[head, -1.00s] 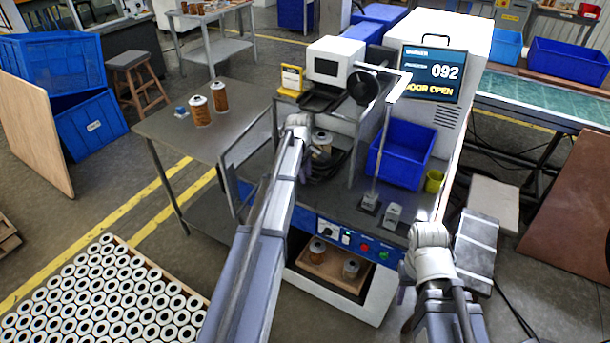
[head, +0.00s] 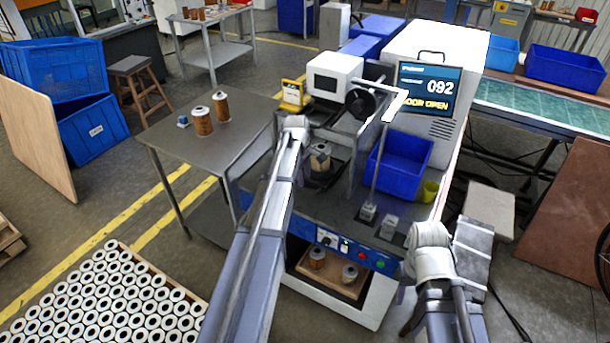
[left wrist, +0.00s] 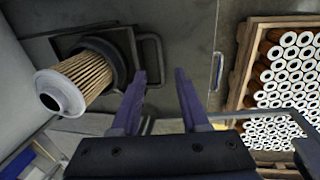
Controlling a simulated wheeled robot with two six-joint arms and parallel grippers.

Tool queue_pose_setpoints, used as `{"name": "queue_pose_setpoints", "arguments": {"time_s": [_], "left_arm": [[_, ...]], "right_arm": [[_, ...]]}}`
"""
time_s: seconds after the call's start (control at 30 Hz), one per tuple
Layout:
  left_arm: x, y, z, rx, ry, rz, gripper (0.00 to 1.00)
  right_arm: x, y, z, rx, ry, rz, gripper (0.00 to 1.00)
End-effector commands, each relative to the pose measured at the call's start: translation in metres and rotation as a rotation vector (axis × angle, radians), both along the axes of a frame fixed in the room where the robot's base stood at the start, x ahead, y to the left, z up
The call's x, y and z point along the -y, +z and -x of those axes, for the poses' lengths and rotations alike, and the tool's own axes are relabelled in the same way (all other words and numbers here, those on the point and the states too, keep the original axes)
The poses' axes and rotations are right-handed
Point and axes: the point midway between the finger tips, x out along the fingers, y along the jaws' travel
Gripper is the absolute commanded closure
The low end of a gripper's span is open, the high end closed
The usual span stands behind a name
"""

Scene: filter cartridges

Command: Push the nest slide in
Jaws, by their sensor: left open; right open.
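The nest slide is a dark plate with a round black nest (left wrist: 108,58) and a bar handle (left wrist: 152,58), seen in the left wrist view. A filter cartridge (left wrist: 78,82) with pleated tan sides and a pale end cap sits in the nest. In the head view the cartridge (head: 320,157) stands under the press, just right of my left arm. My left gripper (left wrist: 160,90) is open and empty; its fingers appear beside the handle, apart from the cartridge. Whether they touch the handle cannot be told. My right gripper (head: 402,290) is low at the machine's front right, mostly hidden by its arm.
The display (head: 427,88) reads 092, DOOR OPEN. Two cartridges (head: 202,121) stand on the side table (head: 165,140). A crate of cartridges (left wrist: 240,75) lies at the right in the wrist view.

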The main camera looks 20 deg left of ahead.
Motion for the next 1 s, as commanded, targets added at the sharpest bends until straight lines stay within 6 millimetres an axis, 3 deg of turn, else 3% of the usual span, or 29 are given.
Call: {"name": "queue_pose_setpoints", "arguments": {"time_s": [0.03,0.17,0.47,0.57,0.67,0.9,1.0], "left_arm": [[0.000,0.014,0.002,0.000,0.000,0.000,0.55],[0.000,0.023,0.004,0.000,0.000,0.000,0.55],[-0.001,0.024,0.004,0.000,0.000,0.000,0.55],[0.000,0.022,0.005,0.004,0.005,0.003,0.63],[0.003,0.009,0.010,0.042,0.049,0.041,0.74],[0.017,-0.038,0.030,0.326,0.425,0.357,1.00],[0.017,-0.045,0.038,0.452,0.624,0.534,1.00]], "right_arm": [[0.000,0.014,0.000,0.000,0.000,0.000,0.50],[0.000,0.023,0.000,0.000,0.000,0.000,0.50],[0.000,0.024,0.000,0.000,0.000,0.000,0.50],[0.000,0.022,0.000,0.000,0.000,0.000,0.50],[0.000,0.007,0.000,0.000,0.000,0.000,0.50],[0.000,-0.073,0.000,0.000,0.000,0.000,0.50],[0.000,-0.105,0.000,0.000,0.001,0.000,0.50]]}}
